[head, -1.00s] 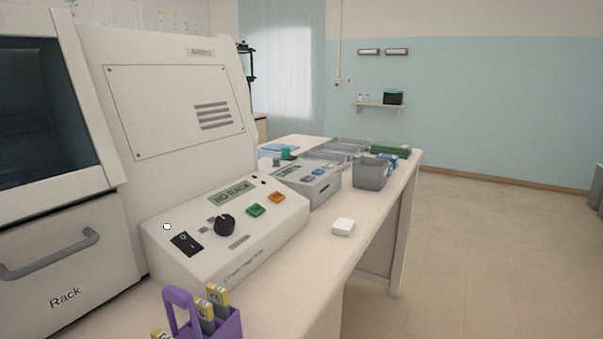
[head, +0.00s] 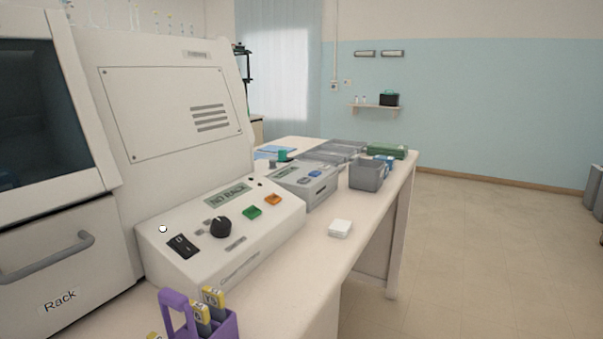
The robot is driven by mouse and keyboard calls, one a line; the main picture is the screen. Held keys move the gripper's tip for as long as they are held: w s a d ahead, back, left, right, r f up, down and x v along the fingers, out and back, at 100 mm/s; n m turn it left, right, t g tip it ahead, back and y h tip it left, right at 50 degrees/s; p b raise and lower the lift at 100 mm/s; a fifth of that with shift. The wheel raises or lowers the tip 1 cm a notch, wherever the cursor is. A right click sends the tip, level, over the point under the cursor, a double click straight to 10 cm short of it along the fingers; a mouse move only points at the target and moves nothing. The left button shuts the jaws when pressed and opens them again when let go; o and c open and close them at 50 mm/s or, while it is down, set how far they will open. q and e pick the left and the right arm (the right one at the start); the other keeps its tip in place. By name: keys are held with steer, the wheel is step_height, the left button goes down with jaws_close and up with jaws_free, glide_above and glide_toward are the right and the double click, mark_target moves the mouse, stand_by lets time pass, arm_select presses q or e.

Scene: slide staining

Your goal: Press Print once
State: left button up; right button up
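A small grey device (head: 302,184) stands on the bench just behind the staining machine's control panel. It has a small display (head: 290,171) and a blue button (head: 315,174) on its sloped top. The lettering on it is too small to read, so I cannot tell which key is marked Print. Neither of my grippers is in view.
The control panel (head: 165,262) has a "NO RACK" display, a black knob, and green and orange buttons. A purple rack (head: 224,328) with slides stands at the front. A white block (head: 340,229) and grey bin (head: 367,175) sit nearby. Floor to the right is clear.

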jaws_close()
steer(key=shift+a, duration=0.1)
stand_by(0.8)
